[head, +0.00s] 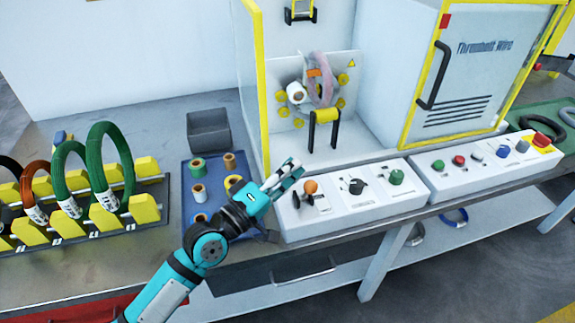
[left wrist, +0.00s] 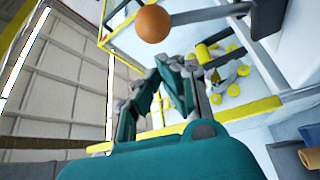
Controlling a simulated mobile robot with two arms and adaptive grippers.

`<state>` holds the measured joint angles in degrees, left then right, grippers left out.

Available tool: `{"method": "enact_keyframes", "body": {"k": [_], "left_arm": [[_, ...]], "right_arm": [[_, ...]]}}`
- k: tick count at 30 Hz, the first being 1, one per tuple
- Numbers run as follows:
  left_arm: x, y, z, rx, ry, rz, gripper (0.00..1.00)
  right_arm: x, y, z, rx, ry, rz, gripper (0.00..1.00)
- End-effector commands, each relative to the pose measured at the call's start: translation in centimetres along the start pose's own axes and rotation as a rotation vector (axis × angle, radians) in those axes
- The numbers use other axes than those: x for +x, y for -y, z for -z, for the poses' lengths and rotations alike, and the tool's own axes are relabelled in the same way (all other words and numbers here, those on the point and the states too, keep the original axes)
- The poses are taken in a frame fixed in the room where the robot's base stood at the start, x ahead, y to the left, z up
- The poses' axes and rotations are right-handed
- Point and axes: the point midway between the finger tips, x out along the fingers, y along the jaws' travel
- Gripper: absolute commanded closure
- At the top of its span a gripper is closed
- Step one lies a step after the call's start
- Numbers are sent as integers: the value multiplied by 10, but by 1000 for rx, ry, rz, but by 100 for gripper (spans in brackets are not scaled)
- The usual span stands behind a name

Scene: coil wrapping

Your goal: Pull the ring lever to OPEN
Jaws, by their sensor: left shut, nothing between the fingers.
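A lever with an orange ball knob (head: 311,187) stands at the left end of the white control panel (head: 345,222) in front of the machine. Its label is too small to read, so I cannot tell its set position. In the left wrist view the orange ball (left wrist: 152,23) sits at the top on a grey rod. My left gripper (head: 296,170) is shut and empty, just left of and behind the knob in the head view, apparently not holding it. Its fingers (left wrist: 172,75) show below the ball in the wrist view. My right gripper is not in view.
The panel also has a black rotary knob (head: 356,186) and a green button (head: 396,177). A second panel (head: 480,170) stands to the right. The ring machine (head: 318,90) is behind. A blue tray (head: 187,170) with spools and a coil rack (head: 90,225) are left.

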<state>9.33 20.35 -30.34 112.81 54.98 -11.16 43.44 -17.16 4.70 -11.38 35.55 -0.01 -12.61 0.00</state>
Motion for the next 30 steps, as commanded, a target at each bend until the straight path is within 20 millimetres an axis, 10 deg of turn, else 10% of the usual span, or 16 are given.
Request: {"method": "enact_keyframes", "body": {"k": [30], "left_arm": [[-10, -3, -18, -4, 3, 4, 100]], "right_arm": [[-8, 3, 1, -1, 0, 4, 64]]}}
